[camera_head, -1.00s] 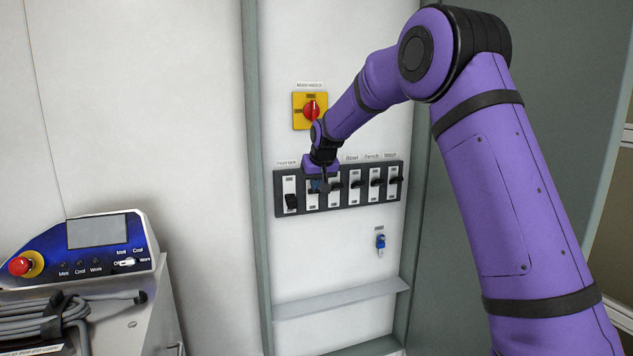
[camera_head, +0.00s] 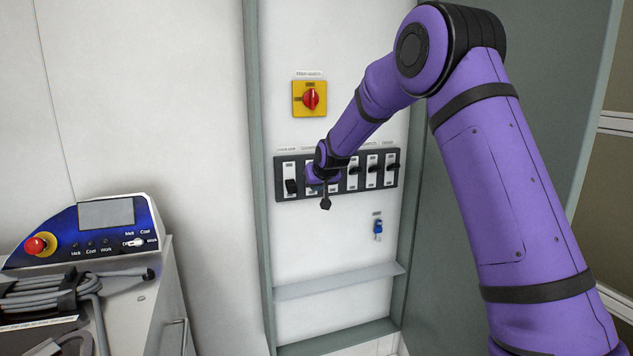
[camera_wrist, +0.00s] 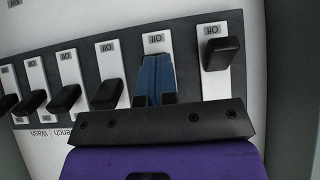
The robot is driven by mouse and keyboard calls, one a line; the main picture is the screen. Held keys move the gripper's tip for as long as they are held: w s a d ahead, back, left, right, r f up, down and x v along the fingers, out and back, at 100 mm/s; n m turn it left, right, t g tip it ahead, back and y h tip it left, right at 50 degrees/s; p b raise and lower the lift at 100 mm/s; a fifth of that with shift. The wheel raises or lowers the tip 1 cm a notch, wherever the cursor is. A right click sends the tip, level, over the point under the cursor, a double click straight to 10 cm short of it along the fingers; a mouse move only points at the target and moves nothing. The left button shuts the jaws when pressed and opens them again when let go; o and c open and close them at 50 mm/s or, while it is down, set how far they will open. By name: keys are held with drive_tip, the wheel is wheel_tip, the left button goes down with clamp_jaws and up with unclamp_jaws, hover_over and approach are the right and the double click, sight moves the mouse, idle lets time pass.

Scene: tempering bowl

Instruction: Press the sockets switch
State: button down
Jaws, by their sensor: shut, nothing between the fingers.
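A dark switch panel (camera_head: 342,194) with a row of labelled switches is fixed to the wall in the head view. Its labels are too small to read surely, so I cannot tell which one says sockets. My gripper (camera_head: 313,188) is at the second switch from the left, partly covering it and the third. In the wrist view, turned upside down, my gripper's blue fingertips (camera_wrist: 156,72) are together and empty, in front of a white switch plate (camera_wrist: 154,43) marked Off. They hide that switch's rocker. I cannot tell whether they touch it.
The leftmost black rocker (camera_head: 291,186) is close beside my gripper. A red rotary switch on a yellow plate (camera_head: 310,99) is above, a blue key-like part (camera_head: 378,228) below right, and a shelf (camera_head: 338,282) lower down. A control box (camera_head: 85,232) stands at left.

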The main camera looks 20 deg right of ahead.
drive_tip(key=shift+r, duration=0.15)
drive_tip(key=shift+r, duration=0.75)
drive_tip(key=shift+s, duration=0.1)
